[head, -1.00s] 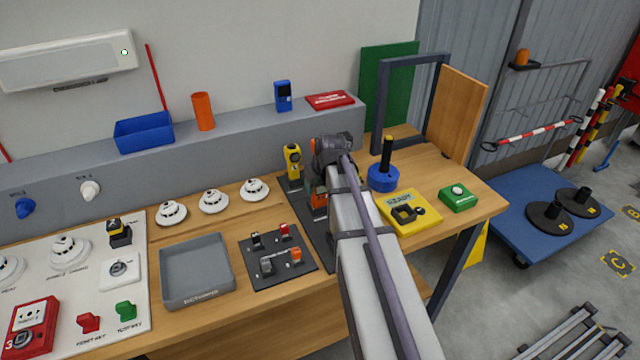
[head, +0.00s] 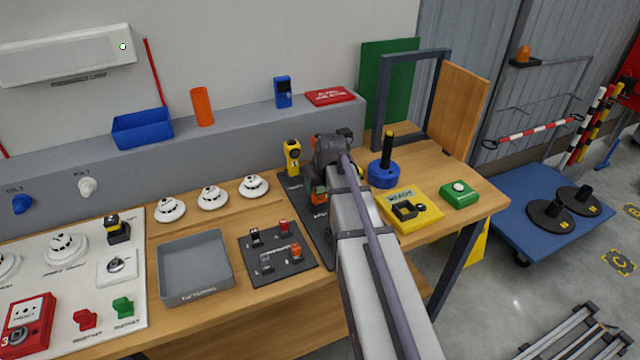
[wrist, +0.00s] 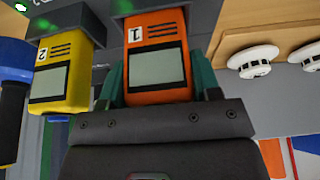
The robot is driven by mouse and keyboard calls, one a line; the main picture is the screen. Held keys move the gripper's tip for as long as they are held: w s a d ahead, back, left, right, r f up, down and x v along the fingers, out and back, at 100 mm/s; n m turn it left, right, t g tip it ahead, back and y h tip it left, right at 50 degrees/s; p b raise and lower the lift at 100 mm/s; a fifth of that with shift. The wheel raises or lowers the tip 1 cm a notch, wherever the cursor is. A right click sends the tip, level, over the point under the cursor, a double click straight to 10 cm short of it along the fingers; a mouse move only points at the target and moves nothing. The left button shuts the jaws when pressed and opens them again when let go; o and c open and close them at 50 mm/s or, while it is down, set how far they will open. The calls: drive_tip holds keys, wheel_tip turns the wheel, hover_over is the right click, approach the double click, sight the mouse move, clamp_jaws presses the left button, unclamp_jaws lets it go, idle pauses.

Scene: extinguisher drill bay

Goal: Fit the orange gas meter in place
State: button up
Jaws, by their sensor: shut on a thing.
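The orange gas meter (wrist: 160,35), with a white label 1 and a grey screen, fills the middle of the wrist view. My gripper (wrist: 158,82) is shut on it, with a green finger on each side. In the head view a small orange part of the meter (head: 319,194) shows low beside my arm, over the dark strip (head: 297,194) on the bench; most of it is hidden. A yellow gas meter (head: 292,157), label 2, stands upright close by and also shows left of the orange one in the wrist view (wrist: 65,65). Whether the orange meter's base is seated cannot be told.
A dark plate with small switches (head: 277,262) and a grey tray (head: 190,296) lie left. White detectors (head: 252,186) stand behind. A blue round base with a black post (head: 384,176), a yellow box (head: 412,222) and a green box (head: 459,195) are right.

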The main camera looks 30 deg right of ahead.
drive_tip(key=o, duration=1.4)
drive_tip(key=shift+c, duration=0.2)
wheel_tip(320, 180, up, 7)
drive_tip(key=p, duration=0.7)
drive_tip(key=shift+r, duration=0.1)
drive_tip(key=s+a+f+g, duration=0.1)
drive_tip(key=s+a+g, duration=0.3)
drive_tip(key=s+a, duration=1.4)
drive_tip(key=shift+s+a+f+n+g, duration=0.15)
drive_tip(key=shift+s+f+n+g, duration=0.05)
drive_tip(key=shift+f+n+g, duration=0.1)
